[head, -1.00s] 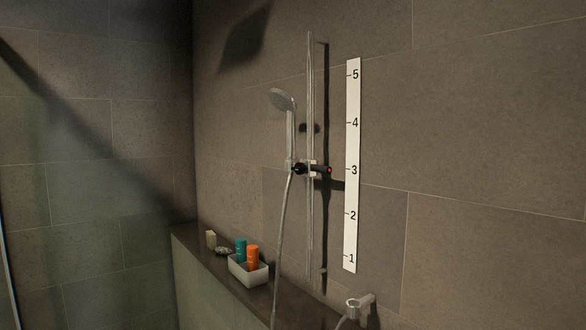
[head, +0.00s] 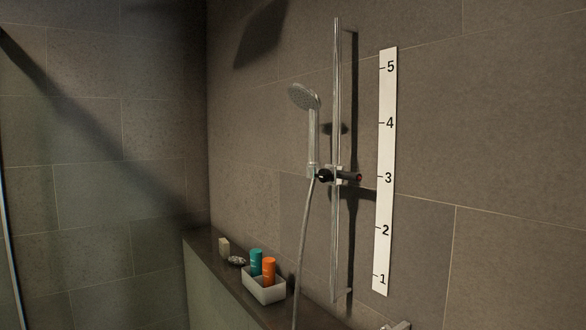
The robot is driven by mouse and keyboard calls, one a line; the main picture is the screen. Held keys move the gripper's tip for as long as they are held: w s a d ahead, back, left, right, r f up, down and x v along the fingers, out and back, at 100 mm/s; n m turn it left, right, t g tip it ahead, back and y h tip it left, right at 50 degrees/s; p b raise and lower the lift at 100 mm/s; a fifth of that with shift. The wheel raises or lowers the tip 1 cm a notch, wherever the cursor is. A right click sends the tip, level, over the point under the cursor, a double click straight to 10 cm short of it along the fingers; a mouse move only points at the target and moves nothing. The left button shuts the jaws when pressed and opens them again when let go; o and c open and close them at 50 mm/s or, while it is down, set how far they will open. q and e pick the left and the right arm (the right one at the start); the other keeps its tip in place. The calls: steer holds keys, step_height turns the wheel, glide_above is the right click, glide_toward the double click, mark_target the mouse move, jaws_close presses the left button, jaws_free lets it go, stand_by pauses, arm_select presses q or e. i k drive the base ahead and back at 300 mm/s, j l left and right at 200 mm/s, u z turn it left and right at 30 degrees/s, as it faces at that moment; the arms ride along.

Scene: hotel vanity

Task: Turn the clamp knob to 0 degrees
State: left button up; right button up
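The clamp knob (head: 350,177) is a small dark cylinder with a red mark at its end. It sticks out to the right of the clamp (head: 337,173) on the vertical chrome rail (head: 336,110). A round black part (head: 324,176) sits on the clamp's left side. The hand shower (head: 305,97) stands upright in the clamp, its head facing left. The clamp is level with about the 3 on the white numbered strip (head: 385,177). The knob's exact angle is too small to read. Neither of my grippers is in view.
A shower hose (head: 302,250) hangs from the hand shower. A ledge (head: 220,275) at the lower left holds a white tray (head: 264,291) with a teal bottle (head: 256,262) and an orange bottle (head: 269,271). A soap bar (head: 224,247) stands behind it.

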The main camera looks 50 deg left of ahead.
mark_target(324, 175)
steer(key=i+j+u, duration=0.1)
steer(key=j, duration=0.35)
steer(key=i+j+u, duration=0.15)
steer(key=j, duration=0.25)
steer(key=i+j+u, duration=0.1)
steer(key=j, duration=0.3)
steer(key=i, duration=0.05)
